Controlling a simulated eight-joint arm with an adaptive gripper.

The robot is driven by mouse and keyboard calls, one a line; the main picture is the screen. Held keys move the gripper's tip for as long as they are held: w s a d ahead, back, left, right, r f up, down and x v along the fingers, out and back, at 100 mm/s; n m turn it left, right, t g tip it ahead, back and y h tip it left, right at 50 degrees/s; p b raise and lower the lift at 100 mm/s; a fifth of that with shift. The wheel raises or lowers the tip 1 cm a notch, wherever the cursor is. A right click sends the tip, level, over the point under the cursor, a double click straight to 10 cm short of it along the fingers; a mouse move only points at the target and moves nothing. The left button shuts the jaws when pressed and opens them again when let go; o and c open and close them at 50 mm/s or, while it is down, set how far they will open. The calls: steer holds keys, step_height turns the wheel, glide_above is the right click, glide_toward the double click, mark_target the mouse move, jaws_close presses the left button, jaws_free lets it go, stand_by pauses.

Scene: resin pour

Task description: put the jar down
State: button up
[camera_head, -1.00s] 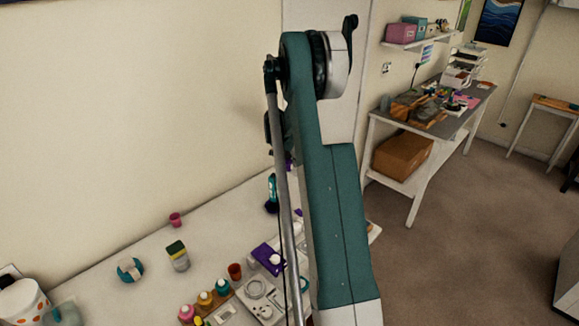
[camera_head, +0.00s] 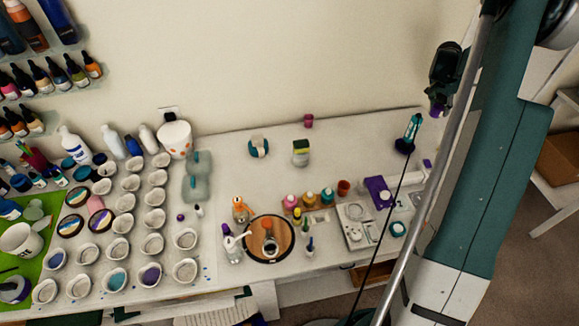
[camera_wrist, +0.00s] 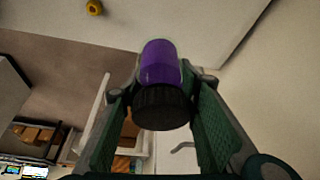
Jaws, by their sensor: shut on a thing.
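The jar has a purple body (camera_wrist: 160,62) and a dark ribbed lid (camera_wrist: 162,107). In the wrist view my gripper (camera_wrist: 163,88) is shut on it, with one green-padded finger on each side. In the head view my gripper (camera_head: 443,78) is at the upper right, with a small purple part of the jar (camera_head: 437,110) showing below it. The jar appears to be held above the right part of the worktable (camera_head: 365,135). Much of it is hidden by the gripper in the head view.
A teal bottle on a dark base (camera_head: 411,130) stands close below my gripper. A purple box (camera_head: 378,190), a scale (camera_head: 357,222) and several small bottles stand nearer the front. The table's back right, around the sponge block (camera_head: 300,152), is partly clear. Several cups crowd the left.

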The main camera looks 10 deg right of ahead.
mark_target(443, 97)
step_height(443, 97, up, 5)
steer(key=shift+f, duration=0.15)
steer(key=shift+w+a+r, duration=0.2)
steer(key=shift+w+a, duration=0.05)
steer(key=shift+a, duration=0.4)
steer(key=w+a+r+n+t+y+b, duration=0.15)
steer(key=a+n, duration=0.25)
steer(key=a, duration=1.5)
steer(key=w+a+n+t+y+b, duration=0.1)
steer(key=w+a+n, duration=0.25)
steer(key=a, duration=1.65)
steer(key=s+a+f+n+y+b, duration=0.1)
steer(key=s+a+n, duration=0.4)
steer(key=a, duration=0.8)
steer(key=s+a+n+y, duration=0.1)
steer(key=s+a+n, duration=0.1)
steer(key=s+a, duration=0.8)
steer(key=s+a+f+n+y+b, duration=0.1)
steer(key=s+a+n, duration=0.25)
steer(key=a, duration=1.25)
steer(key=shift+t, duration=0.45)
steer(key=f, duration=0.4)
steer(key=shift+w+d+f, duration=0.25)
steer(key=shift+w+f, duration=0.05)
steer(key=shift+w, duration=0.05)
